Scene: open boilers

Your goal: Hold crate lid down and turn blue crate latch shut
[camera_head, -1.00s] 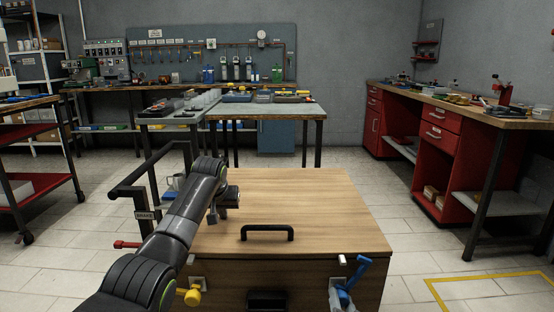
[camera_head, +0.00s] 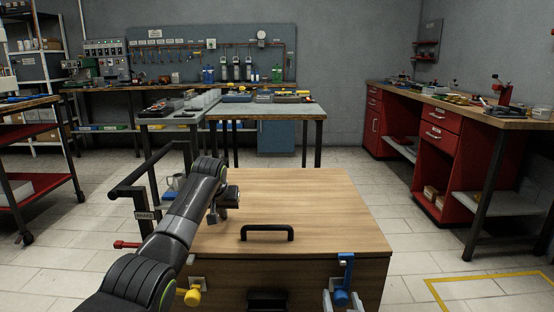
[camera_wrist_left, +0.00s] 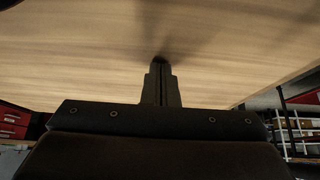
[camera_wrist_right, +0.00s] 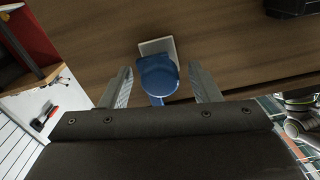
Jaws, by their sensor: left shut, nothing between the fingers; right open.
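The wooden crate lid (camera_head: 320,215) lies flat on the crate (camera_head: 225,275), with a black handle near its front. My left gripper (camera_head: 213,216) is shut and empty, its tips down at the lid's left part; the left wrist view shows the closed fingers (camera_wrist_left: 161,82) at the wood, seemingly touching. The blue crate latch (camera_head: 346,272) stands upright on the crate's front right, its top end at the lid's front edge. My right gripper (camera_head: 342,303) is open, with one finger on each side of the blue knob (camera_wrist_right: 158,76); a gap shows on both sides.
A yellow latch (camera_head: 192,297) is on the crate's front left, partly behind my left arm. A red workbench (camera_head: 437,150) is at right; the floor between is clear.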

